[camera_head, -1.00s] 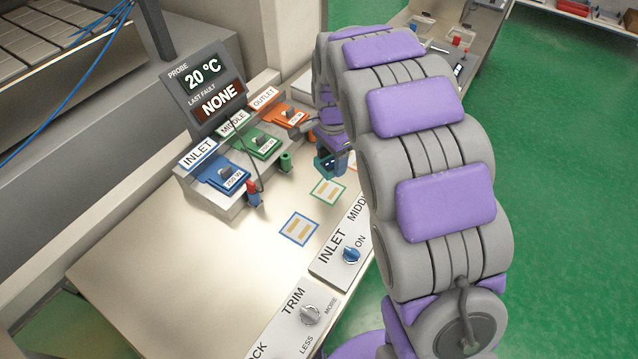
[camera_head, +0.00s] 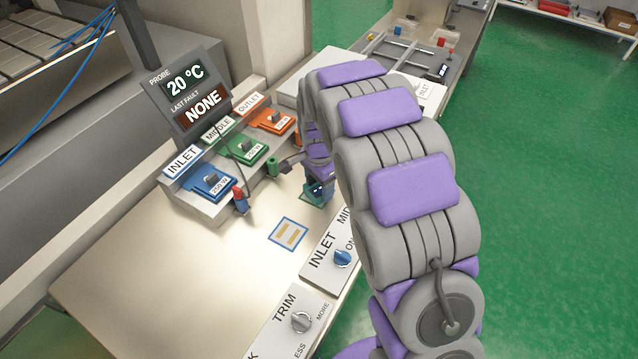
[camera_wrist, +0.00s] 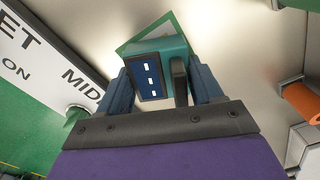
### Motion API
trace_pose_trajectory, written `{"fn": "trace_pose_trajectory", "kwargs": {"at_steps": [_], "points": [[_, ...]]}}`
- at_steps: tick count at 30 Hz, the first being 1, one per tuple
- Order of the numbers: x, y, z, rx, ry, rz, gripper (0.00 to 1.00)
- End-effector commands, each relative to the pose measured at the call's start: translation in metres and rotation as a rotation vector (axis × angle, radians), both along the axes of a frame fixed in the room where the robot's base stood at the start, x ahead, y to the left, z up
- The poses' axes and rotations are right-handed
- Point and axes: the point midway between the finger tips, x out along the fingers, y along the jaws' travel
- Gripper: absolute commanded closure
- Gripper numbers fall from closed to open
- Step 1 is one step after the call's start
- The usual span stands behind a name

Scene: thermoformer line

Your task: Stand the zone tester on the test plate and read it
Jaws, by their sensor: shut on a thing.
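My gripper (camera_wrist: 163,88) is shut on the zone tester (camera_wrist: 172,52), a teal block with a dark blue face showing three small white marks. In the head view the tester (camera_head: 317,191) is low over the bench at the end of my arm. In the wrist view a green-edged test plate (camera_wrist: 133,47) lies directly beyond it, partly covered by it. I cannot tell whether the tester touches the plate. A blue-edged plate (camera_head: 288,235) with tan strips lies bare nearby. The display (camera_head: 188,97) reads PROBE 20 °C, LAST FAULT NONE.
Blue (camera_head: 211,183), green (camera_head: 247,150) and orange (camera_head: 274,122) switch units stand behind the plates. Blue-red (camera_head: 240,200) and green (camera_head: 273,166) plugs stand before them. The bench's left side is clear.

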Motion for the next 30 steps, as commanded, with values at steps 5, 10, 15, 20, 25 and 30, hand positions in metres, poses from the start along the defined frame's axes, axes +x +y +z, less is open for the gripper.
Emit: {"fn": "trace_pose_trajectory", "kwargs": {"at_steps": [5, 10, 15, 20, 25, 30], "points": [[0.0, 0.001, -0.001, -0.001, 0.001, 0.001, 0.2], [0.0, 0.001, -0.001, -0.001, 0.001, 0.001, 0.09], [0.0, 0.0, 0.0, 0.001, 0.001, 0.001, 0.09], [0.0, -0.001, 0.006, 0.001, -0.001, 0.001, 0.09], [0.001, 0.0, 0.025, 0.001, -0.003, 0.0, 0.09], [0.001, 0.001, 0.057, -0.001, -0.003, 0.001, 0.09]]}}
